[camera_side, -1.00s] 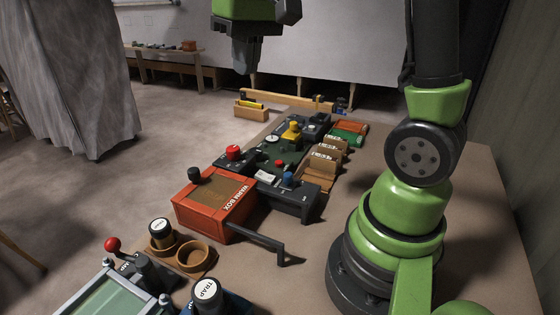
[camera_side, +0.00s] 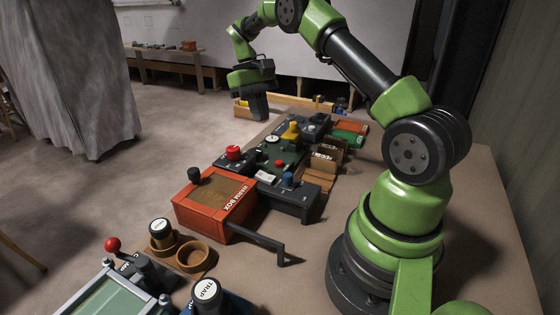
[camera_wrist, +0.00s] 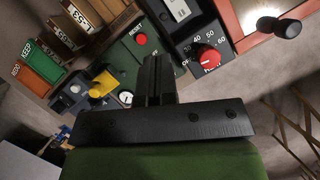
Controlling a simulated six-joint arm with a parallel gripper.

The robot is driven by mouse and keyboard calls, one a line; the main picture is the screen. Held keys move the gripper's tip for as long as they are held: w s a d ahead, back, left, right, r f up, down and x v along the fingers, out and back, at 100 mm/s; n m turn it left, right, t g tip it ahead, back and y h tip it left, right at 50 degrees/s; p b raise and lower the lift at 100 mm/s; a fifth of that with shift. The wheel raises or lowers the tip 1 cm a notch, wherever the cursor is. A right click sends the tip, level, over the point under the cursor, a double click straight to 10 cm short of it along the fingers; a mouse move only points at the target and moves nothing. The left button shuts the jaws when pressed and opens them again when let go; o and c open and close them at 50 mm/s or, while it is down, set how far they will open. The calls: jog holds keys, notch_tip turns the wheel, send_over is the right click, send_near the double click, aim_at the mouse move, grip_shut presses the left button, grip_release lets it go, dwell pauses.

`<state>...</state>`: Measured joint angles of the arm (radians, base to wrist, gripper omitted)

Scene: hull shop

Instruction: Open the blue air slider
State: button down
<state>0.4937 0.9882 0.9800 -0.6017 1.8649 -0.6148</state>
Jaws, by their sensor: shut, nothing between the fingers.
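A small blue knob (camera_side: 287,179) stands on a dark box (camera_side: 296,200) beside the orange warm box in the side view. I take it for the air slider; its lettering is too small to read. In the wrist view I cannot make it out. My gripper (camera_side: 259,117) points down in the side view, well beyond the blue knob and apart from it, near the far end of the row of devices. In the wrist view my gripper (camera_wrist: 154,62) has its fingers together, with nothing between them, over the panel.
The orange warm box (camera_side: 215,204) has a black handle reaching right. A red dial (camera_wrist: 208,57), a red reset button (camera_wrist: 141,39) and a yellow lever (camera_wrist: 103,83) crowd the panel. Wooden card holders (camera_side: 322,170) stand right. Bare tabletop lies between them and my base.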

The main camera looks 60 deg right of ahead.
aim_at(288, 180)
jog(key=shift+f, duration=0.1)
jog(key=x, duration=1)
jog(key=shift+s, duration=0.1)
jog(key=shift+s+a, duration=0.45)
jog(key=shift+s, duration=0.35)
jog(key=shift+s+a, duration=0.4)
jog(key=shift+s, duration=0.5)
jog(key=shift+s, duration=2)
